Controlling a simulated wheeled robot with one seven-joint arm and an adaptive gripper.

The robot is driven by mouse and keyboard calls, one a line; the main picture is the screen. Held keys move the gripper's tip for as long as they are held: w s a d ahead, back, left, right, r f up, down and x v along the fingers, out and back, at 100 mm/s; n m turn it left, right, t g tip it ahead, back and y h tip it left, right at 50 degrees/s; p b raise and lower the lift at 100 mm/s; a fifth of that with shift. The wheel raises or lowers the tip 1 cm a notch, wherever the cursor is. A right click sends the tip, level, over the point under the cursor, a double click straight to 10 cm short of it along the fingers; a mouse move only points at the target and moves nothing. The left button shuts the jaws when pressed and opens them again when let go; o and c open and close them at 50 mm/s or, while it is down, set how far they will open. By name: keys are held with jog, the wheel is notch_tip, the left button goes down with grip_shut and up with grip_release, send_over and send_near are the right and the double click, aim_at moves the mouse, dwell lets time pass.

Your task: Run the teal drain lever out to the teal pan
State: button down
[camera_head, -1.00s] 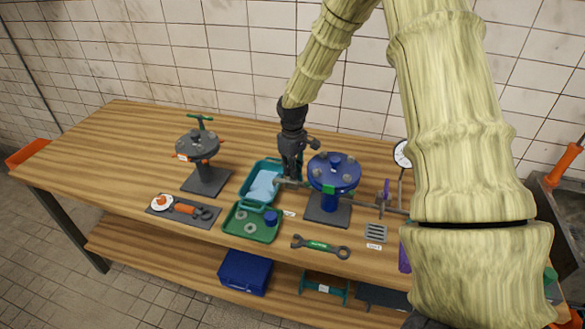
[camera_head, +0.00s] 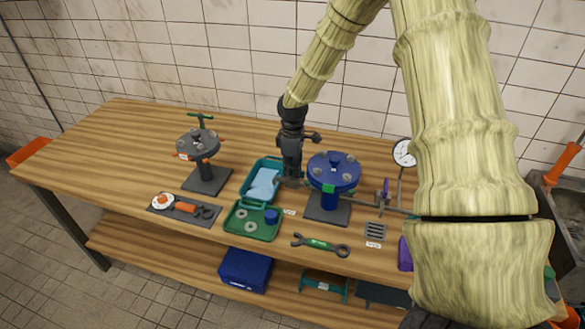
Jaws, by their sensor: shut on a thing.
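The teal pan (camera_head: 246,190) lies on the bench left of the blue flanged drum, with a pale blue inside. My gripper (camera_head: 291,182) points down between the pan's right side and the drum (camera_head: 333,172). It is shut on the drain lever at the drum's left side. The lever is mostly hidden by the fingers, and its teal colour and exact angle cannot be made out. The gripper is close to the pan's right rim; I cannot tell whether they touch.
A green tray (camera_head: 236,232) with rings and a blue cup sits in front of the pan. A grey flanged stand (camera_head: 205,172) is at left. A wrench (camera_head: 320,245) and grate (camera_head: 375,231) lie in front. A gauge (camera_head: 403,153) stands right. The bench's far left is clear.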

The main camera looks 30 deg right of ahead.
jog(key=shift+d+r, duration=0.1)
jog(key=c, duration=1.5)
grip_release()
jog(key=shift+d, duration=0.1)
notch_tip(320, 180, up, 12)
jog(key=shift+f, duration=0.1)
